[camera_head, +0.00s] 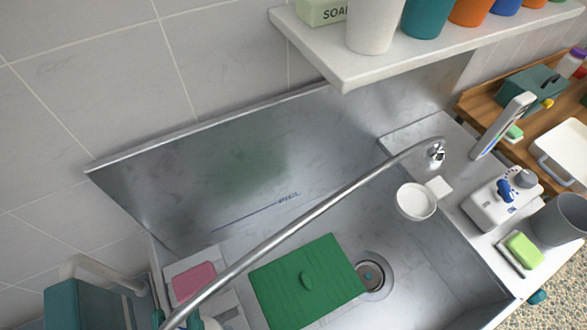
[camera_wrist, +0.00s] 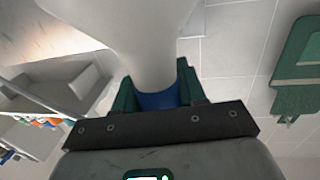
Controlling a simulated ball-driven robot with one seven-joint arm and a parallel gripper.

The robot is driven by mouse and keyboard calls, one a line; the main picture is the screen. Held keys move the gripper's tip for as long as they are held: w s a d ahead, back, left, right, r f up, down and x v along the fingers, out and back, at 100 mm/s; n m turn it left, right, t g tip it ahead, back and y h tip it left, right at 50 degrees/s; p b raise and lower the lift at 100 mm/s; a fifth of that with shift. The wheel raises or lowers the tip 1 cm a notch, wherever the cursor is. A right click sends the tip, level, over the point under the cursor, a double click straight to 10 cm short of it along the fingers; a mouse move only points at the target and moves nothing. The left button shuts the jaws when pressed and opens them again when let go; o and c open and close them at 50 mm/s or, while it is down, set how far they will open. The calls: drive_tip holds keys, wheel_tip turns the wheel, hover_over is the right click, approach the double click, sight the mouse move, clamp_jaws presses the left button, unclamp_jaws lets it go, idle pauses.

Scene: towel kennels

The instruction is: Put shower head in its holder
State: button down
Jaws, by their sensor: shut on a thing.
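My gripper (camera_wrist: 156,78) is shut on the shower head (camera_wrist: 150,35), a white flaring body with a blue band (camera_wrist: 157,100) between the dark teal fingers. The top of the shower head is cut off by the wrist view's edge. In the head view, a grey metal hose (camera_head: 300,229) runs from a chrome fitting on the right ledge down to the lower left edge, where its end is not clear. A round white piece with a square plate (camera_head: 415,201) sits at the basin's right side; it may be the holder, but I cannot be sure.
The steel basin holds a green ridged mat (camera_head: 305,284) beside a drain (camera_head: 371,277). A pink sponge (camera_head: 194,281) lies at left. A white shelf (camera_head: 345,75) with cups and soap juts out above. The right ledge carries a white dispenser (camera_head: 498,207), a grey cup (camera_head: 560,222) and a green sponge (camera_head: 523,249).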

drive_tip(key=shift+f+b, duration=1.6)
drive_tip(key=shift+f, duration=1.7)
drive_tip(key=shift+f+b, duration=0.9)
drive_tip(key=shift+f, duration=1.1)
drive_tip(key=shift+f+b, duration=0.35)
drive_tip(key=shift+f, duration=0.4)
drive_tip(key=c, duration=0.6)
unclamp_jaws()
drive_tip(key=shift+f, duration=0.1)
drive_tip(key=shift+o, duration=0.2)
